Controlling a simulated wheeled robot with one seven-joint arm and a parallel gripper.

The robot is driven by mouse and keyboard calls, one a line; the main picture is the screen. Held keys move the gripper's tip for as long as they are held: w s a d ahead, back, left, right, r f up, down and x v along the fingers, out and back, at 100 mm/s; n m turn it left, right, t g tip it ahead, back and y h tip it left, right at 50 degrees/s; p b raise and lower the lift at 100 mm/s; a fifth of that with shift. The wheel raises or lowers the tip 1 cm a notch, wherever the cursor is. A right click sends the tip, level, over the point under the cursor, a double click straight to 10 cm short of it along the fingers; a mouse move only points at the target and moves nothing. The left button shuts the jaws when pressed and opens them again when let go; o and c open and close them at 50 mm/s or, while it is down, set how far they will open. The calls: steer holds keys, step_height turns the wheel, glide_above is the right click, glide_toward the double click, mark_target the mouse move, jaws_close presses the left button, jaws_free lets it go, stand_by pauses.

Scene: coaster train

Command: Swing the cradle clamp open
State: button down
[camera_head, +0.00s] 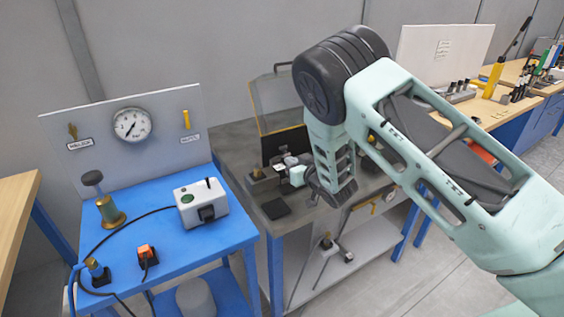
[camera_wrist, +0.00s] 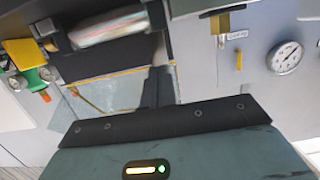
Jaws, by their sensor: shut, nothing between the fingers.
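My gripper (camera_head: 284,168) is low over the grey bench, at the end of my folded arm. In the wrist view its dark fingers (camera_wrist: 158,88) are together, with nothing seen between them. A blurred metal cylinder (camera_wrist: 110,27) lies across the upper left of that view, beyond the fingertips, with a dark fitting at its left end. A small brass-coloured part on a dark block (camera_head: 257,174) sits on the bench just left of my gripper. I cannot make out for sure which part is the cradle clamp; my arm hides some of the bench.
The blue table (camera_head: 160,245) at left holds a white box (camera_head: 201,205), cables and a gauge board (camera_head: 160,150). A yellow-green fitting (camera_wrist: 30,65) shows at left.

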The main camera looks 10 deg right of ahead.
mark_target(285, 147)
steer(key=shift+w, duration=0.1)
steer(key=shift+w+a+r, duration=0.25)
steer(key=shift+w+r, duration=0.25)
steer(key=shift+w, duration=0.2)
steer(key=shift+w+a+r, duration=0.2)
steer(key=shift+w+r, duration=0.3)
steer(key=shift+w, duration=0.15)
steer(key=shift+w+a+r, duration=0.25)
steer(key=shift+w+r, duration=0.25)
steer(key=shift+w, duration=0.3)
steer(key=shift+b+x, duration=0.65)
steer(key=shift+x, duration=0.5)
steer(key=shift+w+a+r, duration=0.15)
steer(key=shift+w+r, duration=0.05)
steer(key=shift+w, duration=0.3)
steer(key=v, duration=1)
steer(key=shift+s, duration=0.15)
